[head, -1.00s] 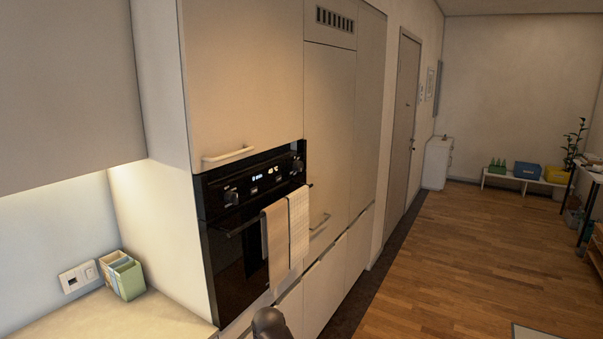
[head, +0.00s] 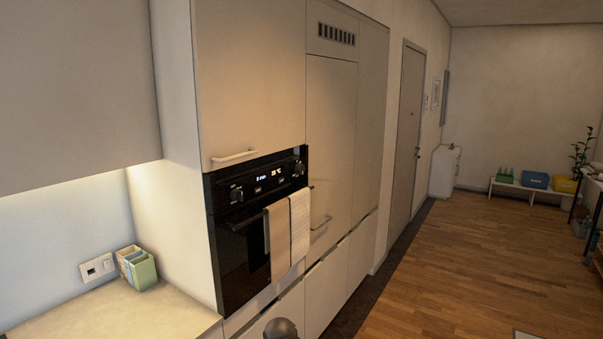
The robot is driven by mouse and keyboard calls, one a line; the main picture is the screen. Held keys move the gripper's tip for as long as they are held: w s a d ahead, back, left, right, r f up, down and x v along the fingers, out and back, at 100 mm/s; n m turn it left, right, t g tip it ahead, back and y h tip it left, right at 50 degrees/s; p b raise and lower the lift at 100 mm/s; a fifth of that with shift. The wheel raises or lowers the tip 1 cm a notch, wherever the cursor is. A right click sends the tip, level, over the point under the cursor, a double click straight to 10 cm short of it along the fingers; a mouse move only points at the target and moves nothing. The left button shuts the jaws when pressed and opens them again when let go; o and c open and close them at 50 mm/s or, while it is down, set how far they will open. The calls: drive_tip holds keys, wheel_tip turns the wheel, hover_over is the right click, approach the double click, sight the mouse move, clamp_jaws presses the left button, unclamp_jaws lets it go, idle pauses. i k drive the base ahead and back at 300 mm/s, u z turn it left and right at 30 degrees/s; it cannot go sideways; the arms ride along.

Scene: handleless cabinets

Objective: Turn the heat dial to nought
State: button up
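A black built-in oven (head: 238,270) sits in the tall cabinet column left of centre. Its control panel has a left dial (head: 236,194), a lit display (head: 270,176) in the middle and a right dial (head: 299,167). Which dial sets the heat, and where their marks point, is too small to read. Two towels, one tan (head: 278,240) and one pale checked (head: 299,222), hang on the oven handle. A dark rounded part of my arm shows at the bottom edge; my gripper is not in view.
A counter (head: 120,318) with a green box (head: 138,268) is at the lower left. Cabinet handles (head: 234,157) stick out above and right of the oven. The wooden floor (head: 450,270) at right is open. A low bench (head: 520,190) stands far back.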

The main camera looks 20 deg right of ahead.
sight(299, 168)
drive_tip(key=z, duration=0.05)
drive_tip(key=i, duration=1.1)
drive_tip(key=z, duration=0.55)
